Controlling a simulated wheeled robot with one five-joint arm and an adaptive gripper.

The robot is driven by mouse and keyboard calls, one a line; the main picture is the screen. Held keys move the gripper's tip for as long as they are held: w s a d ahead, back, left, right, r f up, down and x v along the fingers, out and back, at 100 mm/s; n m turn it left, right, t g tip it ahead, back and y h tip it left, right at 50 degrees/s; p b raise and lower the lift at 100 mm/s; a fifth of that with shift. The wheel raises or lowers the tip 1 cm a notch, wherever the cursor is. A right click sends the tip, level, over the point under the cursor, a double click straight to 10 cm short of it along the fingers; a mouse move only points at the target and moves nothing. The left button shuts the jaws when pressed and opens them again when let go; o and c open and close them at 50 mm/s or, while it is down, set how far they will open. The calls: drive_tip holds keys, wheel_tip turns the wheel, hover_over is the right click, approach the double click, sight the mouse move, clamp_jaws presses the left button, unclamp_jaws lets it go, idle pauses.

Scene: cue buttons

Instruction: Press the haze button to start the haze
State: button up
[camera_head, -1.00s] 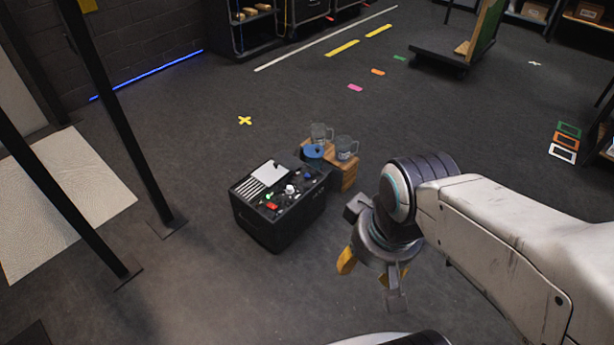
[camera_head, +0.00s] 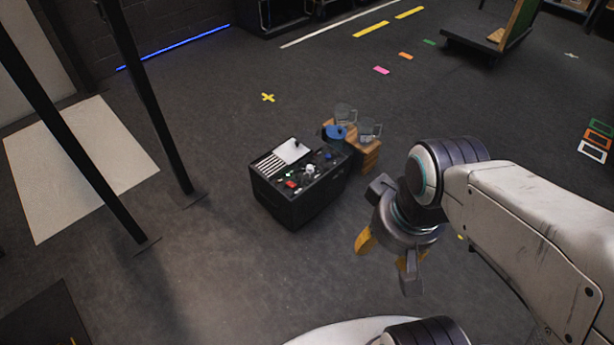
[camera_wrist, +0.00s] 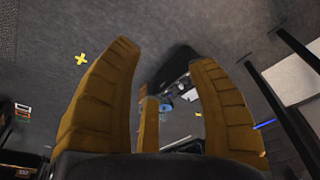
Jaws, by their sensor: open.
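A black box (camera_head: 290,209) stands on the floor near the middle of the head view. Its top carries small controls: a red one (camera_head: 291,184), a green one (camera_head: 290,174), a white knob (camera_head: 309,170) and a dark blue one (camera_head: 328,155). I cannot read any label, so I cannot tell which is the haze button. My gripper (camera_head: 385,252) hangs to the right of the box, apart from it, with yellow fingers spread and empty. In the wrist view the open fingers (camera_wrist: 163,55) frame a dark shape, probably the box, partly hidden behind them.
A wooden crate (camera_head: 369,158) with clear mugs (camera_head: 369,130) and a blue round item (camera_head: 335,132) stands behind the box. Black posts (camera_head: 162,115) rise from the floor at left beside a pale mat (camera_head: 50,200). The floor in front of the box is clear.

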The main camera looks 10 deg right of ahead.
clamp_jaws()
idle(0.5)
idle(0.7)
drive_tip(key=c, duration=1)
unclamp_jaws()
